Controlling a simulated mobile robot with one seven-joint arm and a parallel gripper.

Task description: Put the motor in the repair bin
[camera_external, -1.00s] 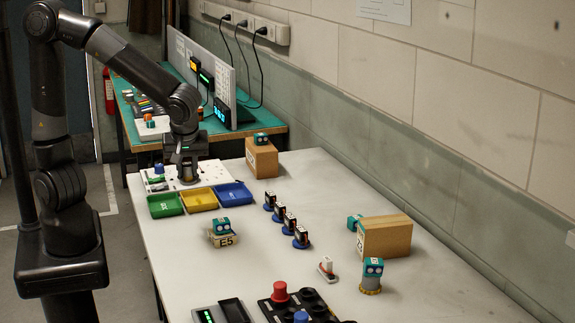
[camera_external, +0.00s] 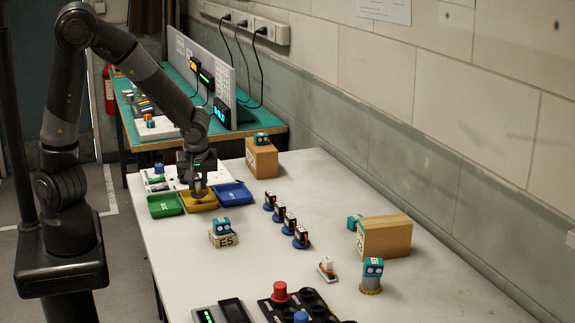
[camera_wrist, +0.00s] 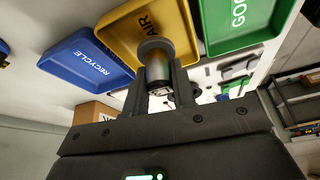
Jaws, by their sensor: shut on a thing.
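My gripper (camera_external: 198,187) is shut on the motor and points down over the yellow bin (camera_external: 203,204). In the wrist view the gripper (camera_wrist: 160,95) has a finger on each side of the motor (camera_wrist: 157,69), a short metal cylinder with a dark round end. The yellow bin (camera_wrist: 120,34) there shows the letters "AIR", the rest hidden behind the motor; this is the repair bin. The motor is in front of the bin in that view; I cannot tell its exact height above the bin floor.
The green bin (camera_external: 165,206) marked GOOD and the blue bin (camera_external: 235,194) marked RECYCLE flank the yellow one. A block marked E5 (camera_external: 223,240) carries a teal cube. Several servos on blue discs stand right of it. A brown box (camera_external: 261,160) stands behind the bins.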

